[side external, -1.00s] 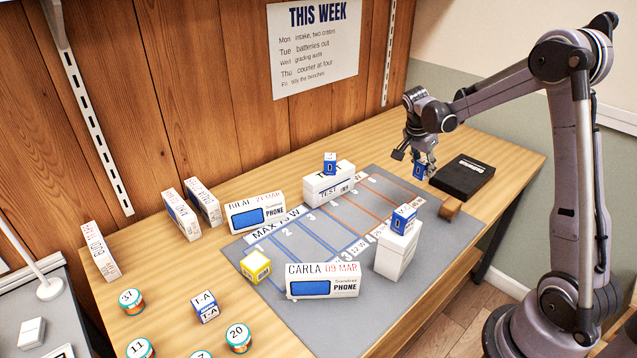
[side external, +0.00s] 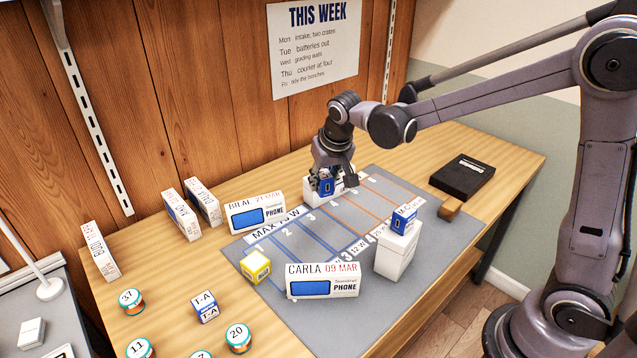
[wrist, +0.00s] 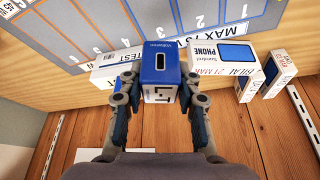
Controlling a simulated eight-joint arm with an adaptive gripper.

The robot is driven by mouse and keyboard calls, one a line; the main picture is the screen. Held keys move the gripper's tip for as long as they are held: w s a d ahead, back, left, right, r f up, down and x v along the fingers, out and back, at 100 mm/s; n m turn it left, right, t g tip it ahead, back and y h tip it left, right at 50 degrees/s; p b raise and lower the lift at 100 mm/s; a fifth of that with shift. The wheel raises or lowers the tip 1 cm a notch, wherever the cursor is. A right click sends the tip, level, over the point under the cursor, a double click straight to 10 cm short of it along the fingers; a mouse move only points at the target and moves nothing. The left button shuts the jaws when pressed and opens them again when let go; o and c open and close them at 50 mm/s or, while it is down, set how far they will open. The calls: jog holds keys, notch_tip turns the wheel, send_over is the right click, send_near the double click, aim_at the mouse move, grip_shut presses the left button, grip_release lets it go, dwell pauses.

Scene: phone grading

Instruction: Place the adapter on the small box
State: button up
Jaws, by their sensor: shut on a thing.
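My gripper (side external: 329,180) is shut on a blue adapter (wrist: 162,63) with a dark slot and a white face. In the wrist view the adapter sits between both fingertips (wrist: 160,95). In the side view the adapter (side external: 326,186) is at the white TEST box (side external: 312,197), which my gripper partly covers. I cannot tell whether the adapter touches anything below it. Which box is the small box is not marked. The little blue-and-white cube on the TEST box is hidden now.
The blue M-C cube (side external: 403,219) tops a white box (side external: 396,255) at the mat's right. The BILAL phone box (side external: 256,213) stands close left of my gripper, the CARLA box (side external: 322,281) in front. A yellow cube (side external: 255,267) and T-A cube (side external: 204,307) are left. The striped mat middle (side external: 328,227) is clear.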

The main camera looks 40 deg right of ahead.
jog(key=a+n+y, duration=0.1)
jog(key=a+n, duration=0.3)
jog(key=a, duration=0.5)
send_over(251, 257)
jog(key=s, duration=0.2)
jog(key=f, duration=0.5)
jog(key=shift+w+d+f, duration=0.15)
jog(key=shift+d+f, duration=0.05)
jog(key=shift+d, duration=0.15)
jog(key=shift+a+f, duration=0.3)
jog(key=shift+a, duration=0.05)
jog(key=shift+f, duration=1.95)
jog(key=shift+f, duration=0.15)
jog(key=o, duration=1.1)
jog(key=shift+c, duration=0.2)
